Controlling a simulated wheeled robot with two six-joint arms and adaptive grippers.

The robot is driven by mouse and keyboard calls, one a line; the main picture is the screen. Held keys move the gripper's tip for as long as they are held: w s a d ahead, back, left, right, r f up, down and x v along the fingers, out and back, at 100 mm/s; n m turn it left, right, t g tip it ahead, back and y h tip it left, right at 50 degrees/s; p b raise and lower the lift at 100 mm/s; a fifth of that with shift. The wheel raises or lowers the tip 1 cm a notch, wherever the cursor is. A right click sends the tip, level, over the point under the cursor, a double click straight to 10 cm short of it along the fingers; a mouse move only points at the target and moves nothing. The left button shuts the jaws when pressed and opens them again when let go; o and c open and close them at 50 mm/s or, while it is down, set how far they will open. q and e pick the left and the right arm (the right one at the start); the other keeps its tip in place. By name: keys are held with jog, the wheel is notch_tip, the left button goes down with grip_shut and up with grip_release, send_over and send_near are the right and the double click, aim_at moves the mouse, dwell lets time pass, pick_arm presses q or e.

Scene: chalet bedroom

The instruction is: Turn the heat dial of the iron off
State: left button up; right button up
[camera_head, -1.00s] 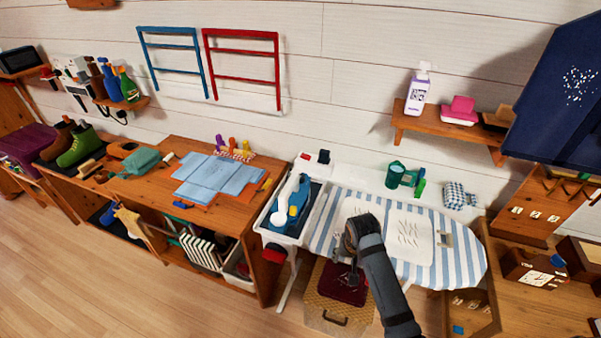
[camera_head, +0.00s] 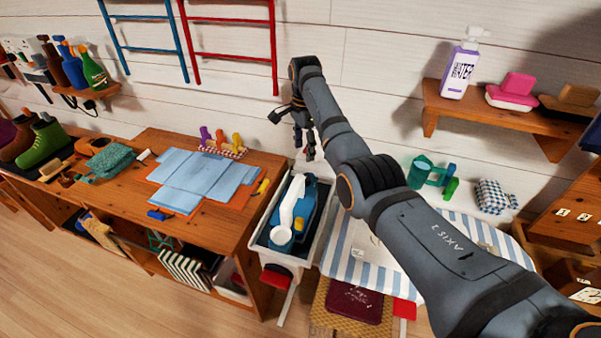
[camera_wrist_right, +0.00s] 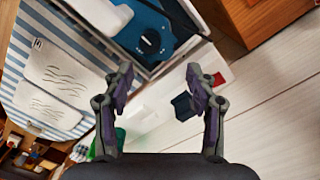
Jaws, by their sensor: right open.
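The blue and white iron (camera_head: 286,213) lies in a white-rimmed holder (camera_head: 259,210) at the left end of the striped ironing board (camera_head: 349,262). In the right wrist view, the iron's blue body (camera_wrist_right: 128,36) is at the top, and a round dark dial (camera_wrist_right: 150,41) with a small pale mark shows on it. My right gripper (camera_head: 304,150) is above and behind the holder, near the wall, fingers hanging down. It also shows in the right wrist view (camera_wrist_right: 159,78), open and empty, apart from the dial. My left gripper is not in view.
A wooden bench (camera_head: 232,235) with blue cloth (camera_head: 205,180) adjoins the holder on the left. My right arm crosses over the board and hides part of it. Green items (camera_head: 424,174) and a checked cloth (camera_head: 491,196) sit behind the board. A shelf (camera_head: 505,122) hangs on the right.

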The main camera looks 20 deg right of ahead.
jog(key=s, duration=0.1)
jog(key=s+f, duration=0.1)
jog(key=s+p, duration=0.1)
jog(key=shift+s+f, duration=0.1)
jog(key=shift+f, duration=0.15)
jog(key=f, duration=0.2)
jog(key=w+f, duration=0.1)
jog(key=f, duration=0.1)
jog(key=shift+w+f, duration=0.15)
jog(key=shift+f, duration=0.05)
notch_tip(320, 180, down, 3)
jog(key=shift+w+r, duration=0.1)
jog(key=shift+f, duration=0.4)
jog(key=shift+c, duration=0.4)
jog(key=c, duration=1.1)
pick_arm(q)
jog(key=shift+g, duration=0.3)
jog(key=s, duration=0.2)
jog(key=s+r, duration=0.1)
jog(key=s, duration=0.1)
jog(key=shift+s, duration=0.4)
pick_arm(e)
jog(key=shift+o, duration=0.2)
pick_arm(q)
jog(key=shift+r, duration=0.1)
